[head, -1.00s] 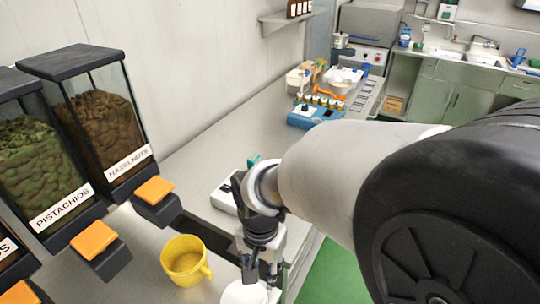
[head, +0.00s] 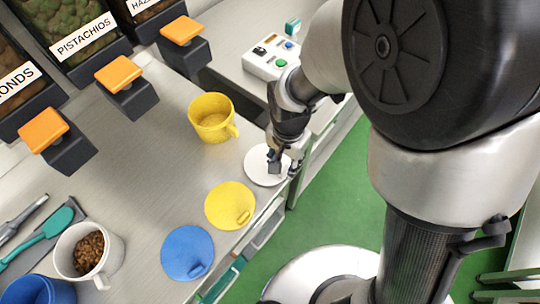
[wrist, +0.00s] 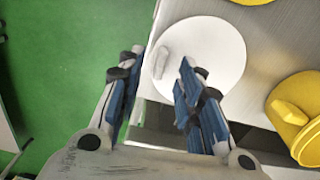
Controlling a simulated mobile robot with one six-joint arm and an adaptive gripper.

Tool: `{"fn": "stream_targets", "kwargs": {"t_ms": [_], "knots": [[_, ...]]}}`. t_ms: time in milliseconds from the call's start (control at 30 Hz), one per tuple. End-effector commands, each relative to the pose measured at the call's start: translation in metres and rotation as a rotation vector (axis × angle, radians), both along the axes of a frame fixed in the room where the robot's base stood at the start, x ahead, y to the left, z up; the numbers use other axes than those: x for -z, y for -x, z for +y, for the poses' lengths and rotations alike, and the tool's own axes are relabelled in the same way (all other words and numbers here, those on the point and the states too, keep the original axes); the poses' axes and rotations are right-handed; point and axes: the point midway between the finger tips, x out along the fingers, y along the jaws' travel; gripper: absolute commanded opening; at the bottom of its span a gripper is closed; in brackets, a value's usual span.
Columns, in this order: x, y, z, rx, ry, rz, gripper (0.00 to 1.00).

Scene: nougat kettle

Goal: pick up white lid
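The white lid (head: 257,163) is a flat round disc lying at the counter's front edge, beside the yellow mug and the yellow lid. In the wrist view the white lid (wrist: 215,50) shows a small raised white grip tab near its left side. My gripper (head: 281,163) is over the lid's right part. In the wrist view my gripper (wrist: 162,60) is open, with its blue-padded fingers apart on either side of the tab. I cannot tell how far the fingertips are above the lid.
A yellow mug (head: 211,118) stands behind the lid; a yellow lid (head: 228,204) and blue lid (head: 187,252) lie in front. A white mug (head: 72,255) holds brown bits. Dispensers with orange levers (head: 122,72) line the back. Green floor (head: 330,205) lies beyond the edge.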

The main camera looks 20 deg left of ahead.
Motion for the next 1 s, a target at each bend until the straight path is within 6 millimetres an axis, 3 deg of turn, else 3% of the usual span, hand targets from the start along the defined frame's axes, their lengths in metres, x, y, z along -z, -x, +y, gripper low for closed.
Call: {"fn": "stream_targets", "kwargs": {"t_ms": [33, 100, 367, 867, 1000], "knots": [[0.013, 0.001, 0.0, 0.0, 0.002, 0.003, 0.33], [0.021, 0.001, 0.0, 0.0, 0.001, 0.001, 0.33], [0.023, 0.0, 0.0, 0.0, -0.001, 0.0, 0.33], [0.022, 0.0, 0.0, 0.0, -0.001, 0.0, 0.0], [0.022, 0.0, 0.0, 0.0, -0.001, 0.0, 0.0]]}}
